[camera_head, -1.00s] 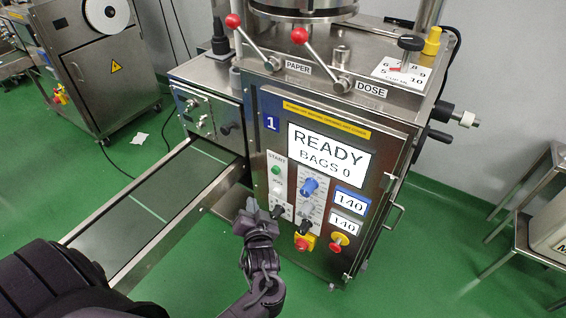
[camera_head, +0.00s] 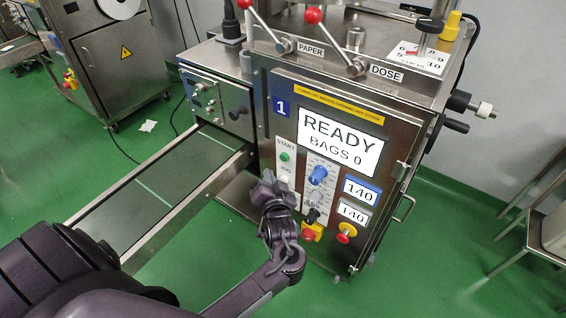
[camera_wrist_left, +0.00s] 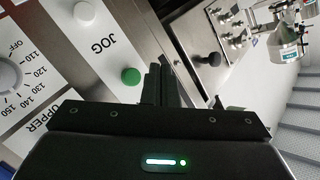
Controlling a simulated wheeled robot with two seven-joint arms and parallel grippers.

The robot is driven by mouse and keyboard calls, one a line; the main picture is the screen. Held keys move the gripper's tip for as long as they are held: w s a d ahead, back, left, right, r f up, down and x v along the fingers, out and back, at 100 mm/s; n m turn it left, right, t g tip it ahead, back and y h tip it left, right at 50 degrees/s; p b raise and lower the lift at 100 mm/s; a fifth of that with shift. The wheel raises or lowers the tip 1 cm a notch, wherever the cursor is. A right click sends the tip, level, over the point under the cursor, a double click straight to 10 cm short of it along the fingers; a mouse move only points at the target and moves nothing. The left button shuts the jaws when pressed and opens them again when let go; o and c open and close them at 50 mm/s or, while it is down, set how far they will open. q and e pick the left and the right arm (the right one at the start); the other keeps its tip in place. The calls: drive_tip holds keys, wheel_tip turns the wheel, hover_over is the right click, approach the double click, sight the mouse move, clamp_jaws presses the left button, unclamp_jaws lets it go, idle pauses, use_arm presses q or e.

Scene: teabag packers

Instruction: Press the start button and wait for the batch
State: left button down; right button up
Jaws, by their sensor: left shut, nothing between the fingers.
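The packing machine's front panel has a green start button (camera_head: 285,157) under the word START. The display (camera_head: 340,141) reads READY, BAGS 0. My left gripper (camera_head: 268,180) is shut and empty, just below and left of the start button in the head view. In the left wrist view, the green button (camera_wrist_left: 131,76) shows just left of my shut fingers (camera_wrist_left: 160,85), beside the word JOG. A pale button (camera_wrist_left: 84,13) lies beyond that word. The fingertips look apart from the green button, but their gap to the panel is hard to judge. My right gripper is out of view.
A conveyor (camera_head: 150,190) runs out to the left of the machine. Two red-knobbed levers stand above. A steel table (camera_head: 530,215) stands at the right.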

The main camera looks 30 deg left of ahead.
sight(284, 157)
use_arm(q)
drive_tip(key=shift+w+d+b, duration=0.15)
drive_tip(key=shift+w+b, duration=0.45)
drive_tip(key=shift+w, duration=1.4)
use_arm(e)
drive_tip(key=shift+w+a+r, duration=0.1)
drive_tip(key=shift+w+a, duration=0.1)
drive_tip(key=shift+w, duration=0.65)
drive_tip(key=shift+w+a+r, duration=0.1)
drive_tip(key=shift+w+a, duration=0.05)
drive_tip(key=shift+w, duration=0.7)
use_arm(q)
drive_tip(key=shift+w, duration=0.15)
drive_tip(key=shift+w, duration=0.3)
